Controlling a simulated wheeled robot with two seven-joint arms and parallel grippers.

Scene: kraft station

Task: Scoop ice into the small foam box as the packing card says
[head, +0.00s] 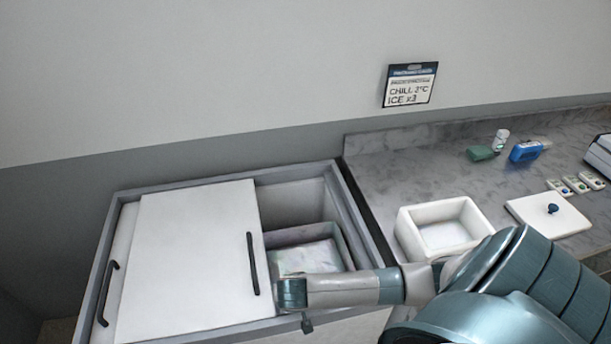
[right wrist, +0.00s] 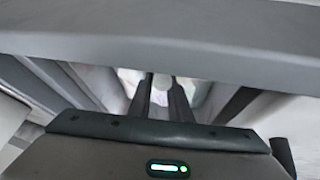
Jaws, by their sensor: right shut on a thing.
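The small white foam box (head: 405,236) stands open on the counter, with a pale, empty-looking inside. The packing card (head: 410,84) on the wall reads "CHILL 3°C" and "ICE x3". Pale ice (head: 308,258) lies in a grey bin (head: 343,246) in the open right part of the chest. My right arm reaches left across the chest's front right. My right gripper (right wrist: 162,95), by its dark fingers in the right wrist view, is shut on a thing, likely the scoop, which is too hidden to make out. My left gripper is out of view.
A white sliding lid (head: 190,260) with a black handle covers the chest's left part. The chest's grey rim (head: 362,212) borders the counter. The foam lid (head: 528,210) with a blue knob lies right of the box. A blue device (head: 526,151) and a green item (head: 482,154) lie behind.

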